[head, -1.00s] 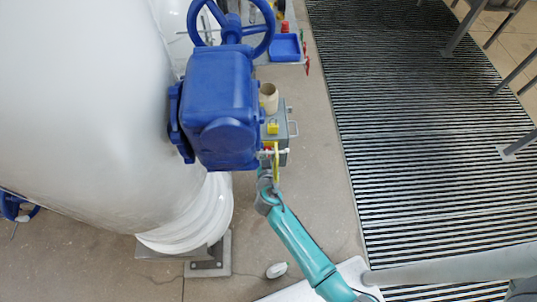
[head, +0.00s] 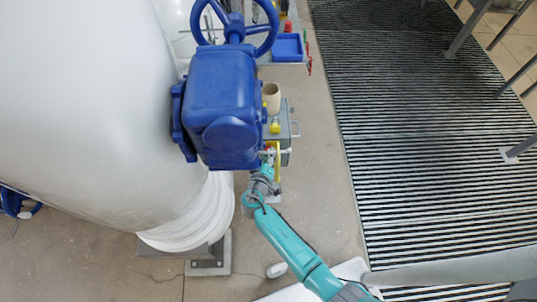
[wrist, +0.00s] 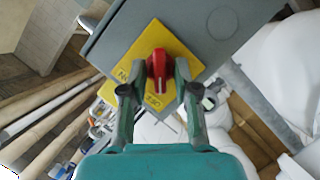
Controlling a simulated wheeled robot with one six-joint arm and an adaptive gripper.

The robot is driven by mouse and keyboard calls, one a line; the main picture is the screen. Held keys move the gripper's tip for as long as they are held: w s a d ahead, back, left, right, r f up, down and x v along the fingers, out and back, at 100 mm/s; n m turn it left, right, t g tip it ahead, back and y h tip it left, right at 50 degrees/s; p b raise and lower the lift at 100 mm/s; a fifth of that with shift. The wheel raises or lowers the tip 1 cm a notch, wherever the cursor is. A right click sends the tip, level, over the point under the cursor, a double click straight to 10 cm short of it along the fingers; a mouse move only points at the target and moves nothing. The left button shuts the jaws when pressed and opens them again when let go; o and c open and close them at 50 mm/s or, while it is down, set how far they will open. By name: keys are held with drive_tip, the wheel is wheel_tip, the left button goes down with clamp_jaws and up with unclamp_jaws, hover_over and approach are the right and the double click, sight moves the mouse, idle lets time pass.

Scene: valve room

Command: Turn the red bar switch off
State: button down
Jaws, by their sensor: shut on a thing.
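In the wrist view, the red bar switch (wrist: 158,64) stands out from a yellow plate (wrist: 182,35) on the face of a grey box (wrist: 205,18). A white line on the bar runs roughly up and down in the picture. Dark lettering is on the plate at its left and lower corners. My gripper (wrist: 164,74) is closed around the bar, one finger on each side. In the head view, my gripper (head: 268,168) is at the near side of the grey box (head: 285,130), and the switch is too small to make out clearly.
A blue valve actuator with a handwheel (head: 226,100) stands close left of the arm, beside a large white tank (head: 80,110). Floor to the right is clear up to the grating (head: 400,120).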

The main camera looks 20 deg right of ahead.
idle(0.4)
drive_tip(key=c, duration=1.2)
unclamp_jaws()
drive_tip(key=shift+w, duration=0.1)
drive_tip(key=v, duration=1.2)
drive_tip(key=shift+f, duration=0.15)
